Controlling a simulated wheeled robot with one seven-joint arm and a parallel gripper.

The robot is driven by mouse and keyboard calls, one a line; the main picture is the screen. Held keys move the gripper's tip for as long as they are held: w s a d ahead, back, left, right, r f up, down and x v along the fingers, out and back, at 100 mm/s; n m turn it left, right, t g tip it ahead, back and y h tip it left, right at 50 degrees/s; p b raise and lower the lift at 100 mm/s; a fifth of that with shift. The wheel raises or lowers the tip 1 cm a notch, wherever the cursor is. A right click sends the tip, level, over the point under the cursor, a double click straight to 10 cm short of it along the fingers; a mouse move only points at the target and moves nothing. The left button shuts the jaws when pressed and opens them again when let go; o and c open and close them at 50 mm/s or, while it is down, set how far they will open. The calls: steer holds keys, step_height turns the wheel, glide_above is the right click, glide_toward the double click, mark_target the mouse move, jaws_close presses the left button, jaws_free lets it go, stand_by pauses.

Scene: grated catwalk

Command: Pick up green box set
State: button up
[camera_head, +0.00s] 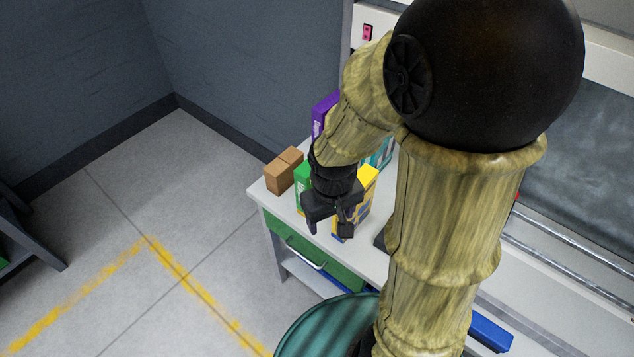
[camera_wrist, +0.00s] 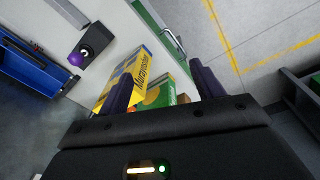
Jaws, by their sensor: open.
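The green box (camera_head: 302,182) stands on the white table, partly hidden behind my gripper in the head view. In the wrist view the green box (camera_wrist: 160,95) shows between my gripper's two fingers, beyond them. My gripper (camera_head: 329,229) is open and empty, pointing down over the table's front edge; its fingers also show in the wrist view (camera_wrist: 165,88). A yellow and blue box (camera_head: 367,187) stands just right of the green box; it also shows in the wrist view (camera_wrist: 128,75), beside the left finger.
A brown box (camera_head: 283,171) stands left of the green box at the table's corner. A purple box (camera_head: 322,112) stands behind. The white table (camera_head: 262,195) has a green drawer (camera_head: 310,255) below. A dark item with a purple knob (camera_wrist: 90,45) lies near the yellow box.

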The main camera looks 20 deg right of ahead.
step_height(320, 180, down, 7)
steer(key=a+n+g+h, duration=0.2)
steer(key=n+g+h, duration=0.1)
steer(key=n+h, duration=0.3)
steer(key=n+t+h+b, duration=0.2)
steer(key=n+t+h, duration=0.6)
steer(key=n+t, duration=0.65)
glide_toward(302, 185)
steer(key=a+r+n+g, duration=0.1)
steer(key=a+n+g, duration=0.1)
steer(key=a+n, duration=0.1)
steer(key=shift+s+r+m, duration=0.1)
steer(key=shift+s+m, duration=0.15)
steer(key=shift+s, duration=0.15)
steer(key=p+x, duration=0.3)
steer(key=x, duration=0.9)
steer(key=shift+s+r, duration=0.1)
steer(key=shift+d, duration=0.15)
